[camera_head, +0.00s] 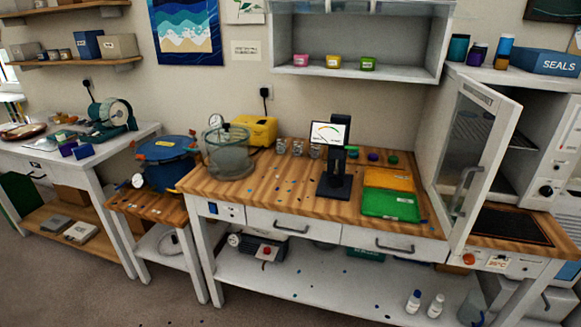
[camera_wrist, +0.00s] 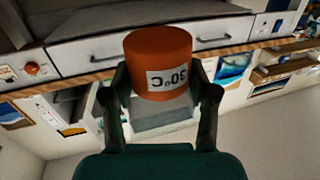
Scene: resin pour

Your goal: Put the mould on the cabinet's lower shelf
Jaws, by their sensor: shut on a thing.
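An orange cylinder (camera_wrist: 158,62) with a white label reading "30°C" upside down, which I take to be the mould, is between the two dark fingers of my gripper (camera_wrist: 163,88) in the wrist view. The fingers are shut on its sides. My gripper and this cylinder do not show in the head view. The white cabinet stands at the right of the head view with its glazed door (camera_head: 478,150) swung open toward the front. Wire shelving (camera_head: 467,130) shows dimly through the glass. The door hides much of the inside, and I cannot clearly make out the lower shelf.
The wooden bench (camera_head: 275,190) holds a black stand with a gauge display (camera_head: 330,133), an orange tray (camera_head: 388,180), a green tray (camera_head: 390,204) and a clear chamber (camera_head: 229,150). Bottles (camera_head: 414,302) stand on the shelf below. The open door juts over the bench's right end.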

